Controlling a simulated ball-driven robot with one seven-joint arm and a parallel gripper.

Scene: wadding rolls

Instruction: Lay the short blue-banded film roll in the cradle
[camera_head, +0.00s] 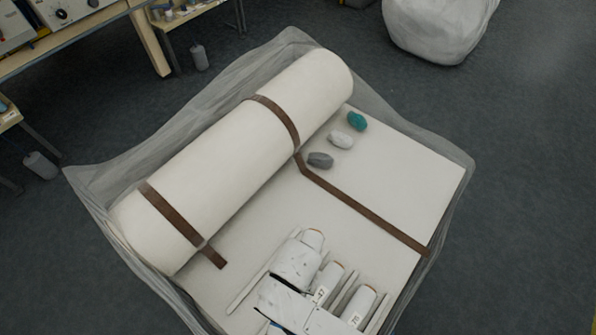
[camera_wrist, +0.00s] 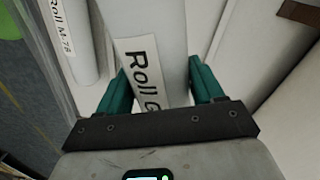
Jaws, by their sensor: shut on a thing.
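In the wrist view my gripper (camera_wrist: 160,88) has its teal fingers on both sides of a white roll (camera_wrist: 150,35) and is shut on it. The roll's label begins "Roll G"; the rest is hidden by the gripper. No blue band shows on the part in view. A second white roll labelled "Roll M-78" (camera_wrist: 65,35) lies to the left, apart from the fingers. In the head view several short white rolls lie side by side near the bottom, one marked 78 (camera_head: 360,306). A small blue patch shows at the bottom edge. I cannot make out the cradle for certain.
A large white wadding roll (camera_head: 225,150) with brown straps lies across the pale platform (camera_head: 400,180). Clear film (camera_head: 100,185) wraps the platform's edges. A teal lump (camera_head: 357,121), a white lump (camera_head: 341,140) and a grey lump (camera_head: 320,160) sit beside it. The platform's right part is mostly bare.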

